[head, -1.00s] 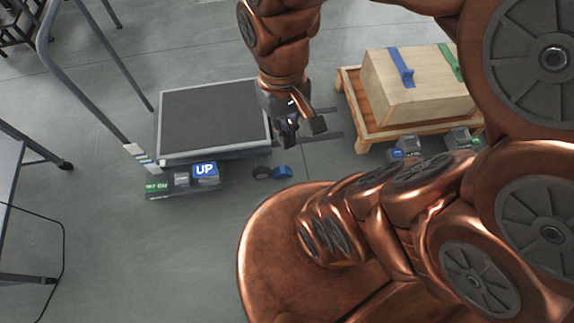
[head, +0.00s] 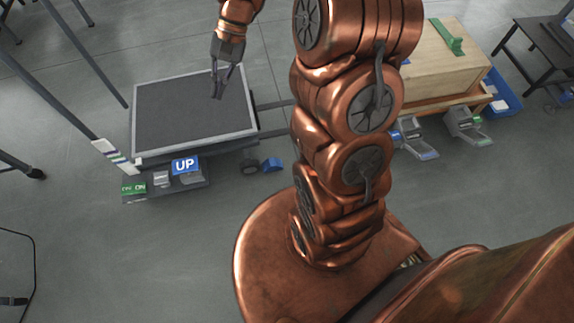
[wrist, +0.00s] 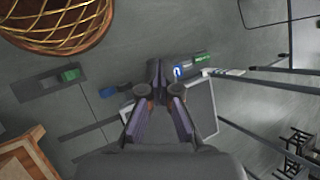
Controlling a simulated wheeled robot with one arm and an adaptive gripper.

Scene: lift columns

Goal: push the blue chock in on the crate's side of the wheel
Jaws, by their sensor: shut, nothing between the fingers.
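The blue chock (head: 272,165) lies on the floor on the right, crate-facing side of the small dark wheel (head: 250,168), near the lift platform's (head: 190,115) front right corner. I cannot tell whether chock and wheel touch. The wrist view shows the chock (wrist: 107,92) left of the fingers. My gripper (head: 217,94) appears over the platform's upper right part, behind and left of the chock; it is shut and empty, and also shows in the wrist view (wrist: 158,92). The wooden crate (head: 435,65) stands at the right, partly hidden by my arm.
A blue UP pedal (head: 186,166) and green ON labels (head: 134,188) are at the platform's front left. Grey pedals (head: 467,124) stand before the crate. A blue bin (head: 502,100) is beside it. Floor before the chock is clear.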

